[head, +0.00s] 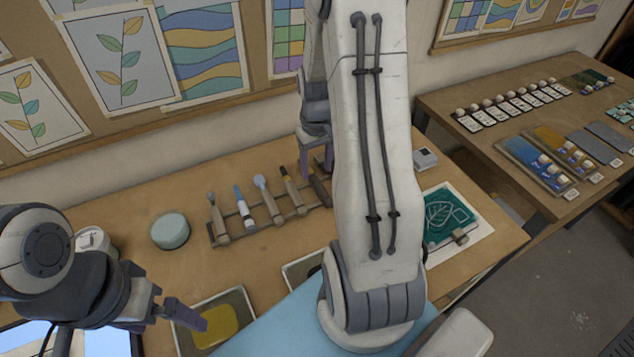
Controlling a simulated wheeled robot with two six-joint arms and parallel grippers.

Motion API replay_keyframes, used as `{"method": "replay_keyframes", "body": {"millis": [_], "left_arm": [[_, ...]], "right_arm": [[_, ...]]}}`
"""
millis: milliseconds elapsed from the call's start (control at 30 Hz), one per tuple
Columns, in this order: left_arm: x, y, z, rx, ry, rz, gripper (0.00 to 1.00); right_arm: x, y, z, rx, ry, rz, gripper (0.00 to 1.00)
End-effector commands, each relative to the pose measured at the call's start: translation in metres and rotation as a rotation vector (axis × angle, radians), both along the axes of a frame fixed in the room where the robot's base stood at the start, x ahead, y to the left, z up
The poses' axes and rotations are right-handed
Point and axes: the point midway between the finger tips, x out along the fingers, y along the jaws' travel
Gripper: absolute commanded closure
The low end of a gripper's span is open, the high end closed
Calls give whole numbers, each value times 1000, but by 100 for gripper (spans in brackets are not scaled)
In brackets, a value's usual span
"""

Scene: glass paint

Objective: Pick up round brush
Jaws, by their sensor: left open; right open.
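A wooden rack (222,238) on the table holds several brush-like tools leaning side by side. One has a rounded pale-blue head (260,183), another a blue tip (239,193), and another a dark tip (284,171). I cannot tell for certain which is the round brush. My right gripper (318,164) is open above the rack's right end, its purple fingers pointing down, partly hidden by my own arm. The tool under it (319,187) is partly covered. My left gripper (183,313) is open and empty at lower left, near a tray of yellow paint.
A pale green round pot (170,231) stands left of the rack. The yellow paint tray (233,309) and a blue mat (275,325) lie in front. A second table (490,150) holds samples.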

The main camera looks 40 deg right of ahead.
Motion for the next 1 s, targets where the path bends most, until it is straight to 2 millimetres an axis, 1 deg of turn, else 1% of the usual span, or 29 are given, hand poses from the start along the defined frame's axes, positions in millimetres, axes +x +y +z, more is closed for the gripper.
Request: {"method": "replay_keyframes", "body": {"millis": [133, 200, 300, 400, 567, 600, 667, 700, 733, 767, 1000], "left_arm": [[0, 0, 10, 0, 0, 0, 0], [0, 0, 11, 0, 0, 0, 0], [0, 0, 12, 0, 0, 0, 0], [0, 0, 12, 0, 0, 0, 0], [0, 0, 12, 0, 0, 0, 0], [0, 0, 12, 0, 0, 0, 0], [0, 0, 12, 0, 0, 0, 0], [0, 0, 12, 0, 0, 0, 0], [0, 0, 12, 0, 0, 0, 0], [0, 0, 12, 0, 0, 0, 0], [0, 0, 12, 0, 0, 0, 0]], "right_arm": [[-2, 1, -20, 4, 7, 0, 38], [-2, 1, -31, 4, 6, 0, 38], [-1, 1, -42, 2, 4, 0, 38], [-1, 1, -46, 2, 3, 0, 38], [-1, 1, -46, 0, 1, 0, 38], [-1, 1, -46, 1, 1, 0, 41], [-1, 1, -46, 1, 1, 0, 64], [-1, 1, -46, 1, 1, 0, 80], [-1, 1, -46, 1, 1, 0, 91], [-1, 1, -46, 1, 1, 0, 100], [0, 0, -46, 0, 1, 0, 100]]}}
